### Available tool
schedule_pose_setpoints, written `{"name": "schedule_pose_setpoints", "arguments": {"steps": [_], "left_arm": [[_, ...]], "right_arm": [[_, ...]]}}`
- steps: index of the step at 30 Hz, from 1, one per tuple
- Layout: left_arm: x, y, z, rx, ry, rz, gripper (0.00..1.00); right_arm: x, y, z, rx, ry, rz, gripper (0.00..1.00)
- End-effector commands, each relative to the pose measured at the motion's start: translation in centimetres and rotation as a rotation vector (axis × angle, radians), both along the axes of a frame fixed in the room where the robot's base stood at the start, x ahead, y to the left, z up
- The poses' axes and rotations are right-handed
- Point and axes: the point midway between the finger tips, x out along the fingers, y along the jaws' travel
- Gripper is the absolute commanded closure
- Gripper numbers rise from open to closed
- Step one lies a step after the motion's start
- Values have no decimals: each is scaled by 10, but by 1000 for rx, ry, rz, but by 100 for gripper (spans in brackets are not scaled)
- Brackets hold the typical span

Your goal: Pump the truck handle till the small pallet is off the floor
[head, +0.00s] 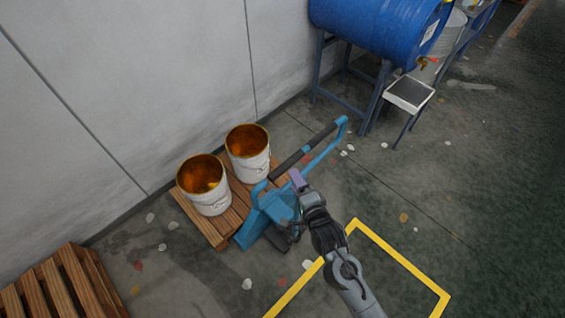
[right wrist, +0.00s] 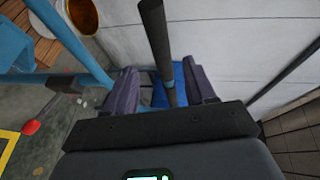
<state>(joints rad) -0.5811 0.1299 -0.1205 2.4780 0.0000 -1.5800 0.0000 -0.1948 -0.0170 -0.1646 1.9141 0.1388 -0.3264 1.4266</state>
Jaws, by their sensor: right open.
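The blue pallet truck (head: 262,215) stands with its forks' end at the small wooden pallet (head: 200,222), which bears two white buckets. Whether the pallet touches the floor cannot be told. The truck's handle is a blue loop with a dark grip bar (head: 291,161), tilted up to the right. My right gripper (head: 296,179) is at the lower part of that bar. In the right wrist view my open right gripper (right wrist: 162,88) has its purple fingers on either side of the dark grip bar (right wrist: 158,40), with gaps to both. My left gripper is out of view.
Another pallet (head: 62,290) is at lower left. A yellow floor outline (head: 400,262) surrounds clear floor. A red-ended lever (right wrist: 31,127) shows in the wrist view.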

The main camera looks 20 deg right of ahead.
Motion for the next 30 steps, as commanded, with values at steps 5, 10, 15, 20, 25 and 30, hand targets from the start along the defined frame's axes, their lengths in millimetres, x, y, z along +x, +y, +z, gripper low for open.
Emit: {"name": "schedule_pose_setpoints", "arguments": {"steps": [5,10,15,20,25,30], "left_arm": [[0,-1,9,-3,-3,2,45],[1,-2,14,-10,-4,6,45],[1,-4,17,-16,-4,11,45],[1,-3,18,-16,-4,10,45],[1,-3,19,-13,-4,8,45],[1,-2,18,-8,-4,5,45]], "right_arm": [[27,1,-1,-2,-1,0,45],[54,2,-7,-4,0,2,45],[76,3,-12,-3,1,1,45],[88,3,-15,-3,0,2,45],[93,3,-16,-2,1,1,45],[93,3,-17,-2,1,1,45]]}}
